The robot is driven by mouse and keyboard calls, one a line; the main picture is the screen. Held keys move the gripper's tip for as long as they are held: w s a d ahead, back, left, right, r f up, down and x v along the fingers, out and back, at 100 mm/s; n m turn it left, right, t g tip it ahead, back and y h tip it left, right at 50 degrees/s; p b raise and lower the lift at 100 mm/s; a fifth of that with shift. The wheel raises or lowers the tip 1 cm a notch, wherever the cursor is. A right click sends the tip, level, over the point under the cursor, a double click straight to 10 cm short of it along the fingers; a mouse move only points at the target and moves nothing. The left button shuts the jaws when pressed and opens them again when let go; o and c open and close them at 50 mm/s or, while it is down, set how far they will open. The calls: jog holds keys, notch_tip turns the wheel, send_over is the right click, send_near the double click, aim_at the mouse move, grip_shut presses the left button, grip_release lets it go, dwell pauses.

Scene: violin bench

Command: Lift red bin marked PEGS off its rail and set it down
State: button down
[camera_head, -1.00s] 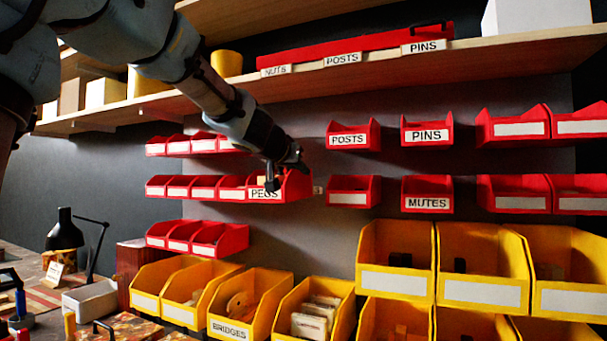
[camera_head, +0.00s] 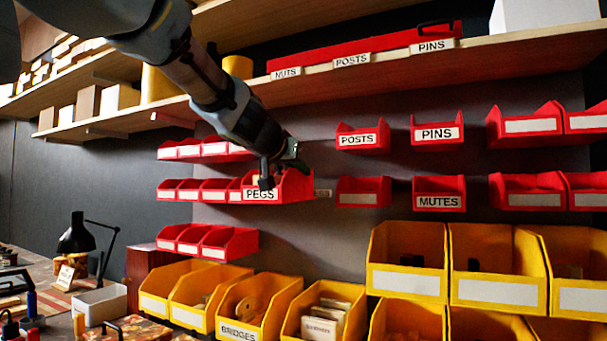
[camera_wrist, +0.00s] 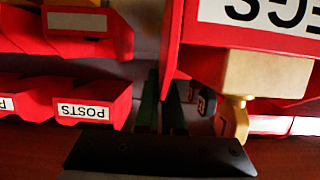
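The red bin marked PEGS (camera_head: 298,187) is at the right end of the middle-left row of red bins, its label facing me. My gripper (camera_head: 291,166) reaches down from the upper left to the bin's right rim. In the wrist view, which is upside down, the bin (camera_wrist: 172,35) fills the upper right with part of its label. The two dark green fingers (camera_wrist: 160,105) are close together at the bin's side wall and appear shut on it; the exact contact is partly hidden. Pale yellow wooden contents (camera_wrist: 252,75) rise from the bin.
Neighbouring red bins (camera_head: 190,190) stand close on the left. A wooden shelf (camera_head: 420,70) runs above. Yellow bins (camera_head: 405,282) fill the area below. Red bins marked POSTS (camera_head: 362,138) and MUTES (camera_head: 440,194) hang to the right. The bench at lower left is cluttered.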

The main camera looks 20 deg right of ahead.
aim_at(288, 171)
jog(key=shift+s+a+b, duration=0.7)
jog(key=shift+s+a, duration=0.25)
jog(key=shift+a, duration=0.25)
jog(key=shift+s+a+b, duration=0.7)
jog(key=shift+s+a, duration=0.25)
jog(key=shift+a, duration=0.25)
jog(key=shift+r, duration=0.1)
